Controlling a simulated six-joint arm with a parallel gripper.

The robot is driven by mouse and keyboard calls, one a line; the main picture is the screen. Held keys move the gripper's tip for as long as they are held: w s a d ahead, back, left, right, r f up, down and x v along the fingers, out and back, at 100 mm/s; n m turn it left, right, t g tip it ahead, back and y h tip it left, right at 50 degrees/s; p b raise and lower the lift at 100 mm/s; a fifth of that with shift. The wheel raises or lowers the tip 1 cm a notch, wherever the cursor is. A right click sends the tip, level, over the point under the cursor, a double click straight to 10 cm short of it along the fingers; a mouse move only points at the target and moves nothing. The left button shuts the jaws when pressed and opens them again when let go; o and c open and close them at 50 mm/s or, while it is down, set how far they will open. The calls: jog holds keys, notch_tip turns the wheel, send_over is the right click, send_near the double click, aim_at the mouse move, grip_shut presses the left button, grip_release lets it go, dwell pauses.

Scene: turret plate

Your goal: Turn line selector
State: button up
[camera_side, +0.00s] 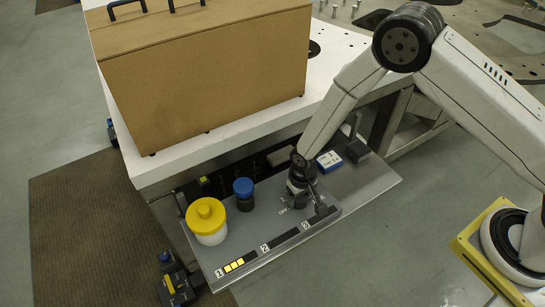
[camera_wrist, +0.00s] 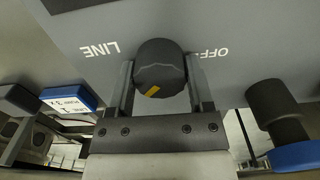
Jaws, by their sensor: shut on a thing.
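The line selector is a black round knob (camera_wrist: 158,62) with a yellow mark on its lower edge in the wrist view. It stands on a grey panel between an upside-down LINE label (camera_wrist: 99,50) on its left and an OFF label (camera_wrist: 208,52) on its right. My gripper (camera_wrist: 159,75) has one finger on each side of the knob and is shut on it. The yellow mark faces down toward my gripper's body. In the side view my gripper (camera_side: 302,190) stands over the right part of the panel and mostly hides the knob.
A yellow-topped button (camera_side: 207,218) and a blue-topped knob (camera_side: 243,190) stand left of my gripper. Indicator 1 (camera_side: 234,266) shows lit yellow bars; 2 and 3 look dark. A small blue-and-white sign (camera_side: 329,161) stands behind right. A brown case (camera_side: 205,75) stands on the white table.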

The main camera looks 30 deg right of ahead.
jog(key=o, duration=1.3)
jog(key=shift+c, duration=0.2)
jog(key=shift+r, duration=0.1)
jog(key=shift+r, duration=3.85)
jog(key=shift+r, duration=0.1)
jog(key=shift+d+r, duration=0.2)
jog(key=shift+r, duration=0.05)
jog(key=s+d+r+t, duration=0.2)
jog(key=s+d+r, duration=1)
jog(key=d+r, duration=0.2)
notch_tip(320, 180, up, 2)
jog(key=shift+d+r+t, duration=0.15)
jog(key=shift+d+t, duration=0.15)
